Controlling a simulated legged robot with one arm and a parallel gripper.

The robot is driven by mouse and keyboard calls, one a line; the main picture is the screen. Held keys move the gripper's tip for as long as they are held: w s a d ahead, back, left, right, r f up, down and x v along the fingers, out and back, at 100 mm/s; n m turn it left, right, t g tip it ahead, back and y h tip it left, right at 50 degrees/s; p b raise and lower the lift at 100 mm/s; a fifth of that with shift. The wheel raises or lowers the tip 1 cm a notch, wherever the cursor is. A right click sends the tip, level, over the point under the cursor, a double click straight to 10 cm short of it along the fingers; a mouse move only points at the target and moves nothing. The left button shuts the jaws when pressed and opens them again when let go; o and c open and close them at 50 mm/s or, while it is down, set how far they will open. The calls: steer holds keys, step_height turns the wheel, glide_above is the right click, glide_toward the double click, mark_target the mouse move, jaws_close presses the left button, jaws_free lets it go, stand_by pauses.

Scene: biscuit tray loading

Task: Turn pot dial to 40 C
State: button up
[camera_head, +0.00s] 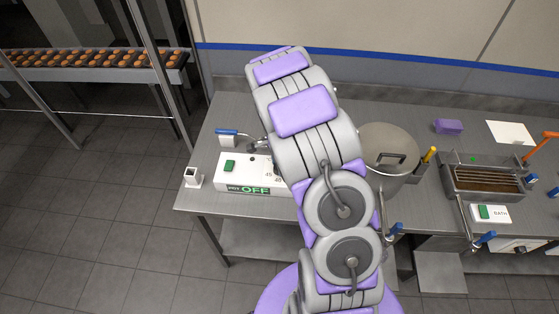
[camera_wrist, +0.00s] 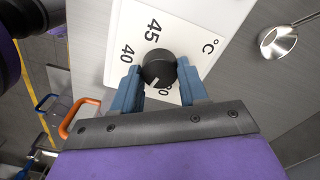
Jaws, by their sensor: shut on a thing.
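The pot dial (camera_wrist: 156,64) is a round black knob with a white mark, on a white panel (camera_wrist: 188,22) printed 45, 40, 30 and °C. My gripper (camera_wrist: 160,79) is shut on the dial, with a blue finger on either side. In the wrist view the white mark points down, near the 30 and away from the 40. In the head view the white pot control box (camera_head: 212,174) has a green switch (camera_head: 230,166) and a display reading POT OFF (camera_head: 248,190). My arm hides the dial and gripper there.
A lidded metal pot (camera_head: 375,138) stands right of my arm. Further right are a metal bath (camera_head: 449,178), a BATH box (camera_head: 491,213) and a purple block (camera_head: 448,126). A metal cup-shaped tool (camera_wrist: 278,41) lies beside the panel. A tray conveyor (camera_head: 95,75) stands at far left.

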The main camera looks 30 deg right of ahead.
steer(key=m+p, duration=0.2)
steer(key=m, duration=0.1)
steer(key=shift+r+m, duration=0.15)
steer(key=shift+m, duration=0.15)
steer(key=m+p, duration=0.3)
steer(key=m, duration=0.1)
steer(key=shift+m, duration=0.3)
steer(key=m+p, duration=0.1)
steer(key=m, duration=0.2)
steer(key=shift+p, duration=0.35)
steer(key=shift+w+m+p, duration=0.15)
steer(key=shift+m+p, duration=0.4)
steer(key=shift+m, duration=1.15)
steer(key=o, duration=1)
steer(key=shift+o, duration=0.2)
